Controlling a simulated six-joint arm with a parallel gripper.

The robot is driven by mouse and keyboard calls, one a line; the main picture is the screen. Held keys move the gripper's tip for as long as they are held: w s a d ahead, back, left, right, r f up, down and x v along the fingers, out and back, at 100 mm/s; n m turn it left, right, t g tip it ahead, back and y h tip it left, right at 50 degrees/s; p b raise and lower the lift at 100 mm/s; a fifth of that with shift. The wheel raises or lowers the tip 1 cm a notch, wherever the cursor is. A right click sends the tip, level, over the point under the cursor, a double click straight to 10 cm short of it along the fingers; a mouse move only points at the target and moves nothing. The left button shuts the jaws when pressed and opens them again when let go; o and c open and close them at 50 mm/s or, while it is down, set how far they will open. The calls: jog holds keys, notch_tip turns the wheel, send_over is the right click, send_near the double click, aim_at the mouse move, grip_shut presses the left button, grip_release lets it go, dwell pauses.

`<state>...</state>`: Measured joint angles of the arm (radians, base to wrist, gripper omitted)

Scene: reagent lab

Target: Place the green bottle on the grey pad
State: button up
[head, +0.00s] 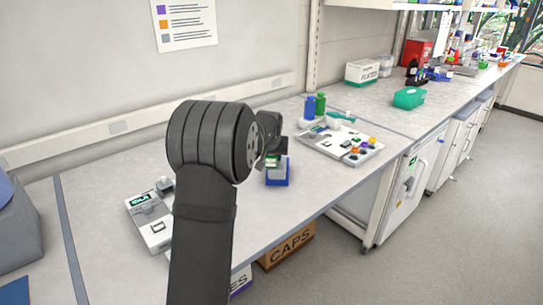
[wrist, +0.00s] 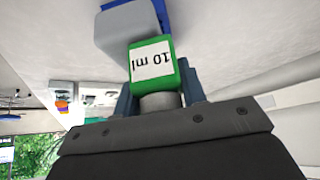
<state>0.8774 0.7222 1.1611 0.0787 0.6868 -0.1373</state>
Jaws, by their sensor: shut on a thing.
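The green bottle (wrist: 152,66) has a white label reading "10 ml" and a grey neck or cap. My gripper (wrist: 160,100) is shut on it at the neck end; in the head view my gripper (head: 270,150) partly hides the bottle (head: 272,161). The grey pad (head: 277,175) is the grey top of a block with a blue base, directly below the bottle. In the wrist view the grey pad (wrist: 118,30) lies right beyond the bottle's far end. I cannot tell whether bottle and pad touch.
A device with coloured knobs (head: 342,146) lies to the right. A blue bottle (head: 309,107) and another green bottle (head: 320,103) stand behind it. A small instrument with a green display (head: 150,218) is at left. The bench's front edge is close to the block.

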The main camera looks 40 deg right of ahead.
jog(key=o, duration=1)
jog(key=shift+f, duration=0.1)
jog(key=shift+o, duration=0.2)
jog(key=shift+r, duration=0.25)
jog(key=v, duration=1.2)
jog(key=shift+f, duration=0.1)
